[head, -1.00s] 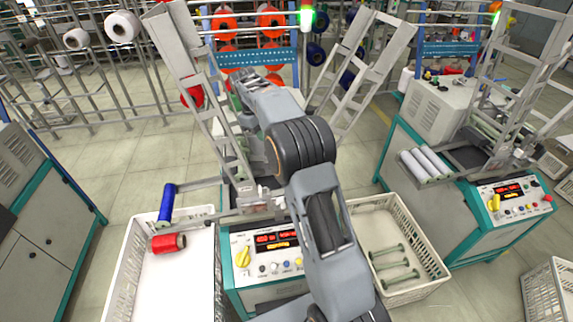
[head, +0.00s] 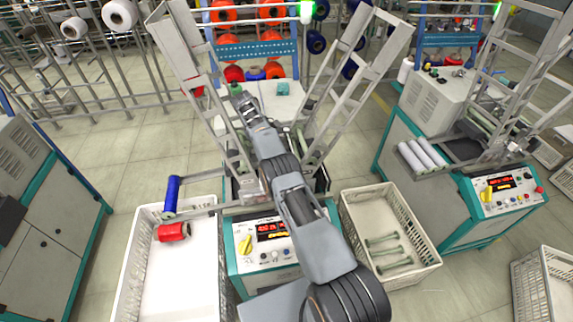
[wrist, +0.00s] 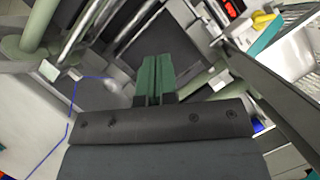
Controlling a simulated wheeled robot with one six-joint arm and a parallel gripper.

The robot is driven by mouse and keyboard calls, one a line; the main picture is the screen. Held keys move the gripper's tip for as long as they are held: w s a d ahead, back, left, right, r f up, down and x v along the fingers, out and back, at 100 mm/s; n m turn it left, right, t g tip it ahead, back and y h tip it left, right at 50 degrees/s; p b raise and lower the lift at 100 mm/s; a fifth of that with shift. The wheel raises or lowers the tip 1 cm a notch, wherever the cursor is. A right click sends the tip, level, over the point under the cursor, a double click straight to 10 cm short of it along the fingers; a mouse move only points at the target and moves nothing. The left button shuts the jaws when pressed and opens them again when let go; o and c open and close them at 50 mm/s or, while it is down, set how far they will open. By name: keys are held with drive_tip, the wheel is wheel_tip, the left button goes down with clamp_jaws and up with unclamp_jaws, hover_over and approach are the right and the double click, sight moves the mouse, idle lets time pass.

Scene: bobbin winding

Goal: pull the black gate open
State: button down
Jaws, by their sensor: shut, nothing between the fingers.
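My gripper (wrist: 153,76) shows in the wrist view with its two green fingers together and nothing between them. A dark flat panel (wrist: 172,38), which may be the black gate, lies just beyond the fingertips. I cannot tell whether they touch it. In the head view my arm reaches over the middle winding machine (head: 238,246) to its rear, and I cannot make out the fingers there. Dark parts (head: 322,180) show low between the machine's grey ladder frames, partly behind my arm. Whether the gate stands open or closed is not clear.
Grey ladder frames (head: 345,95) rise on both sides of my arm. A blue spool (head: 172,195) and a red spool (head: 172,232) are by the left white crate (head: 128,262). The right crate (head: 428,258) holds green bobbins. A white table (head: 285,108) stands behind.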

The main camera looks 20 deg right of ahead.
drive_tip(key=s+d+f+b, duration=0.5)
drive_tip(key=s+f+b, duration=0.1)
drive_tip(key=f+b, duration=0.2)
drive_tip(key=shift+d+f, duration=0.15)
drive_tip(key=shift+d, duration=0.25)
idle(0.7)
idle(0.3)
